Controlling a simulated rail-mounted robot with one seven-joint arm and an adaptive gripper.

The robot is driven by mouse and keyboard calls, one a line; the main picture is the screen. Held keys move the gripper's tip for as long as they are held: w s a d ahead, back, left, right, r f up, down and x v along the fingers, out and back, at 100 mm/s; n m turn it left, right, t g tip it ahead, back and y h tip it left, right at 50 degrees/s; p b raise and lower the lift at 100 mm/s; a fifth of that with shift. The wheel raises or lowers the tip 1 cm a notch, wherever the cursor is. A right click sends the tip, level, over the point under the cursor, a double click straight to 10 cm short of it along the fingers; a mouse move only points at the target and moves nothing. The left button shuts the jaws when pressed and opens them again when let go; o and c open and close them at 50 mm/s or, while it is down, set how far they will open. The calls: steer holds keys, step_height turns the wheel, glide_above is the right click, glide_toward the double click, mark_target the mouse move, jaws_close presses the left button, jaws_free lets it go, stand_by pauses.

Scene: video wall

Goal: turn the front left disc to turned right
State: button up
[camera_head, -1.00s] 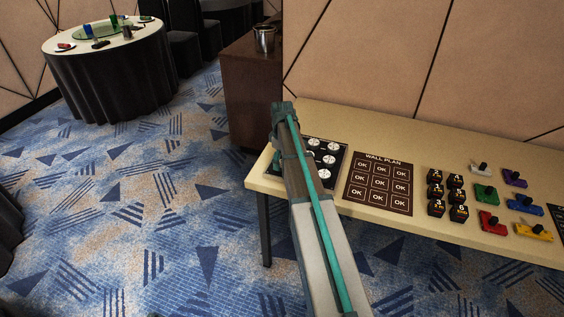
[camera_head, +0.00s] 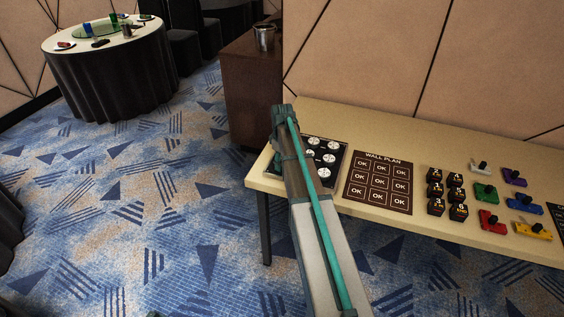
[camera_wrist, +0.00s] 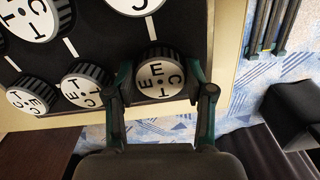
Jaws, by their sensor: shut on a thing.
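The front left disc (camera_wrist: 160,73) is a round knob with a dark ribbed rim and a white face with black letters, at the corner of the black panel (camera_wrist: 114,48) in the wrist view. My gripper (camera_wrist: 162,91) has one finger on each side of this disc and is shut on it at its rim. The disc still sits on the panel. In the head view my arm covers my gripper and this disc, while part of the panel (camera_head: 343,160) shows with several other discs (camera_head: 328,158).
Other discs (camera_wrist: 86,86) stand close to my fingers on the panel. The table (camera_head: 450,150) also holds a wall plan card (camera_head: 379,184), black numbered blocks (camera_head: 436,190) and coloured switches (camera_head: 484,193). The table's edge is close by, with carpet beyond.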

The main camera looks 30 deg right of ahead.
steer(key=m, duration=0.4)
steer(key=shift+p, duration=0.3)
steer(key=m, duration=0.5)
steer(key=shift+a, duration=0.1)
steer(key=m, duration=0.4)
steer(key=shift+m+p, duration=0.3)
steer(key=shift+w+a+m, duration=0.1)
steer(key=shift+m, duration=2)
steer(key=o, duration=1.2)
steer(key=shift+c, duration=0.2)
